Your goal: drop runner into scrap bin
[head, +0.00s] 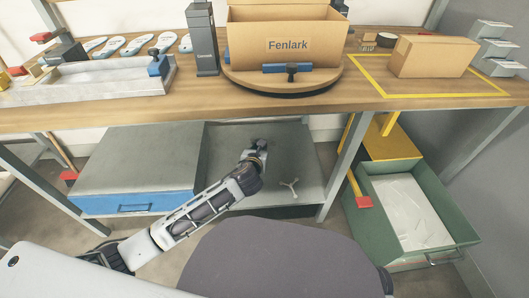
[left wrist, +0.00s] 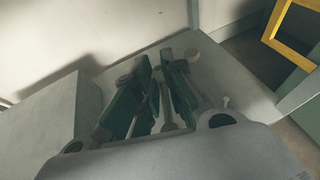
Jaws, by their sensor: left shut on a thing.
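My left gripper (head: 260,146) is over the grey lower shelf, under the bench. In the left wrist view its dark green fingers (left wrist: 155,100) are closed around a slim pale grey piece (left wrist: 168,126), which I take to be the runner; the fingers hide much of it. A pale three-armed piece (head: 288,187) shows below and right of the gripper in the head view, over the shelf; I cannot tell whether it joins the held piece. The green bin (head: 445,200) with a pale liner, apparently the scrap bin, stands on the floor at the right. My right gripper is not in view.
The bench top (head: 200,104) is above the gripper, carrying a Fenlark box (head: 280,30) on a turntable. A grey box with a blue front (head: 135,203) is at left.

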